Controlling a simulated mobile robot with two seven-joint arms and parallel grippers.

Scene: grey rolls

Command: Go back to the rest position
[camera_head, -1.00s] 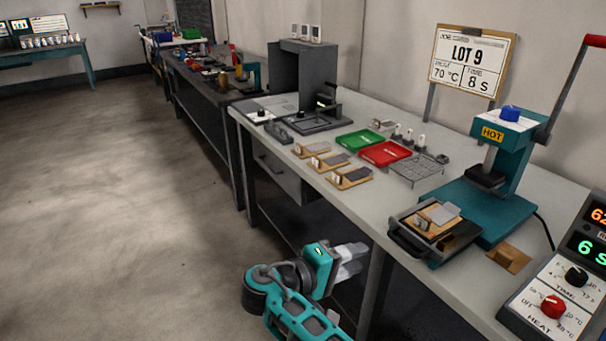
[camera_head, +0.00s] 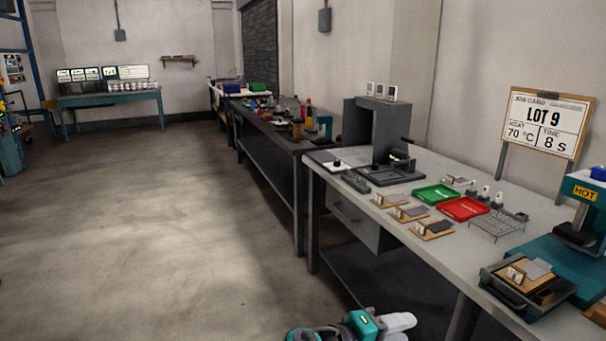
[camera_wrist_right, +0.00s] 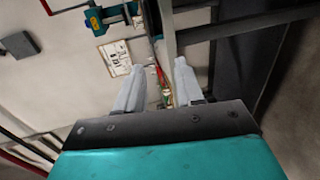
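My right gripper (camera_head: 398,326) shows at the bottom edge of the head view, low in front of the grey workbench (camera_head: 415,262) and apart from it. Most of its arm is cut off by the frame. In the right wrist view, the two pale fingers of the right gripper (camera_wrist_right: 157,85) stand apart with nothing held between them. My left gripper is not in view.
The workbench carries a teal hot press (camera_head: 583,225), small wooden boards (camera_head: 409,212), a green tray (camera_head: 436,194) and a red tray (camera_head: 464,209). A dark bench (camera_head: 270,150) stands farther back. The floor (camera_head: 170,230) at left is clear.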

